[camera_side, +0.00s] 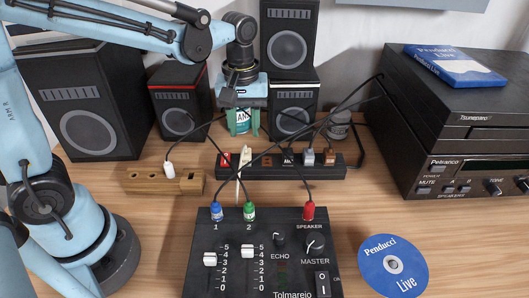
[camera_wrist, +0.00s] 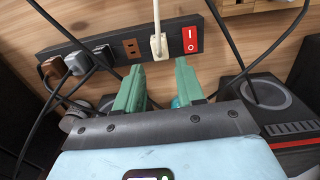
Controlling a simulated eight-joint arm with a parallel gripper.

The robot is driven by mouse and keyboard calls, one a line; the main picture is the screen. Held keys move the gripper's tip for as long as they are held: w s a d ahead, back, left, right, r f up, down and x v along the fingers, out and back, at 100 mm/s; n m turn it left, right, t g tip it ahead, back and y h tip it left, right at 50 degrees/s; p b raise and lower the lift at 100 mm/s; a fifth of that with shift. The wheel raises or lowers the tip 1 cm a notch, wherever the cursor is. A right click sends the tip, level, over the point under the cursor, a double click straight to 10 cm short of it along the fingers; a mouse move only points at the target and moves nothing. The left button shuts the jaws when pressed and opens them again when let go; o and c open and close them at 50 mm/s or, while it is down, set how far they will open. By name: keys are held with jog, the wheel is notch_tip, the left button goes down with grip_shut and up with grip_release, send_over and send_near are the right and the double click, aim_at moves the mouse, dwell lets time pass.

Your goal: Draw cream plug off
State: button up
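The cream plug (camera_wrist: 158,46) sits in the black power strip (camera_wrist: 204,22), between the red switch and an empty brown socket. Its cream cord runs away from it. In the side view the cream plug (camera_side: 244,158) is near the strip's left end. My gripper (camera_wrist: 158,68) is open and empty. Its two green fingers are spread on either side of the plug's line, with their tips short of it and apart from it.
Black, grey (camera_side: 308,158) and brown (camera_side: 330,157) plugs fill the strip's right part, with dark cables looping over it. Speakers (camera_side: 291,105) stand behind. A wooden block (camera_side: 150,182) lies left, the mixer (camera_side: 264,255) in front, and stacked audio units (camera_side: 458,140) right.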

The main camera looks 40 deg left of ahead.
aim_at(246, 151)
notch_tip(246, 151, down, 7)
jog(key=shift+f, duration=0.2)
dwell(0.3)
grip_shut()
jog(key=shift+r, duration=0.75)
dwell(0.8)
jog(key=shift+r, duration=0.9)
